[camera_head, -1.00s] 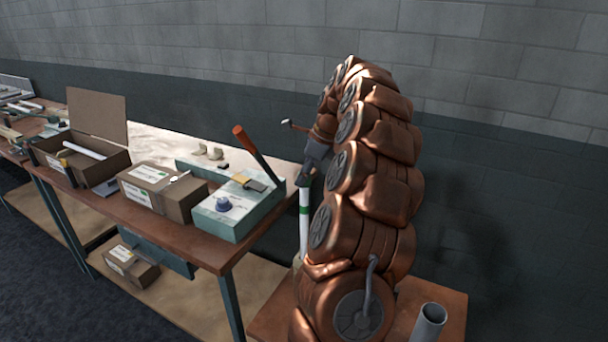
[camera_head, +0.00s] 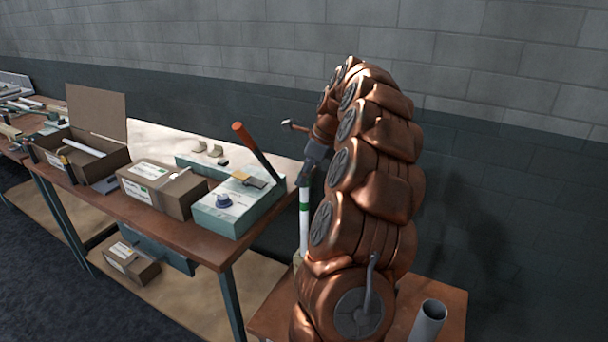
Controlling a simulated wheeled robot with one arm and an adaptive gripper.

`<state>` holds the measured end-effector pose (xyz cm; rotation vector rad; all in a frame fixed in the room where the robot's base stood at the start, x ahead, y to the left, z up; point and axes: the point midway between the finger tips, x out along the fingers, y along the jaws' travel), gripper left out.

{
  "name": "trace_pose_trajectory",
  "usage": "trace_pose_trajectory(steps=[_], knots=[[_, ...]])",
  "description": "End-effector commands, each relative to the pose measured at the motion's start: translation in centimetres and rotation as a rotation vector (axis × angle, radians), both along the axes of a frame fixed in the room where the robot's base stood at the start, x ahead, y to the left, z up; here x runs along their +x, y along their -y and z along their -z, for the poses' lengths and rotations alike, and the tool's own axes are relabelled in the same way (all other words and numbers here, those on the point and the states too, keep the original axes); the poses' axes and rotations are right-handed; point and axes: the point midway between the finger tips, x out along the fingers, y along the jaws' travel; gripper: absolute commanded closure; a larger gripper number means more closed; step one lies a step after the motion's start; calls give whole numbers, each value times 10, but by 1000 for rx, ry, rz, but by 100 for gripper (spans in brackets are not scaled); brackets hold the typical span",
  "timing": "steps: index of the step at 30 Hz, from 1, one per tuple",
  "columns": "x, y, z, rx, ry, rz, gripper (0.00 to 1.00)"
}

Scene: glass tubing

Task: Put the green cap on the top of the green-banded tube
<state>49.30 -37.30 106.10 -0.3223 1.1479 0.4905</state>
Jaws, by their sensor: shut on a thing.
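The green-banded tube (camera_head: 304,230) is white with a green band (camera_head: 304,207) and stands upright beside the right end of the bench. My copper-coloured arm hides part of the space to its right. My gripper (camera_head: 304,181) is shut and points down at the tube's top end. The green cap cannot be made out; the fingers hide whatever lies between them. From this distance I cannot tell whether there is a gap between the held cap and the tube's rim.
Cardboard boxes (camera_head: 160,188) sit further left on the bench (camera_head: 110,205). A grey open pipe (camera_head: 429,322) stands at front right. A block wall is behind.

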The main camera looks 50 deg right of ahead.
Motion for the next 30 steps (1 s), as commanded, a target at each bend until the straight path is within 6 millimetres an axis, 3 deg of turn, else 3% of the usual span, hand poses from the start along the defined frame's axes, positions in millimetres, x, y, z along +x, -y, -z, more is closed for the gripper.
trace_pose_trajectory(steps=[3, 4, 12, 18, 27, 30], knots=[[0, 0, 0, 0, 0, 0, 77], [0, 0, 0, 0, 0, 0, 62], [0, 0, 0, 0, 0, 0, 34], [0, 0, 0, 0, 0, 0, 34], [0, 0, 0, 0, 0, 0, 5], [0, 0, 0, 0, 0, 0, 5]])
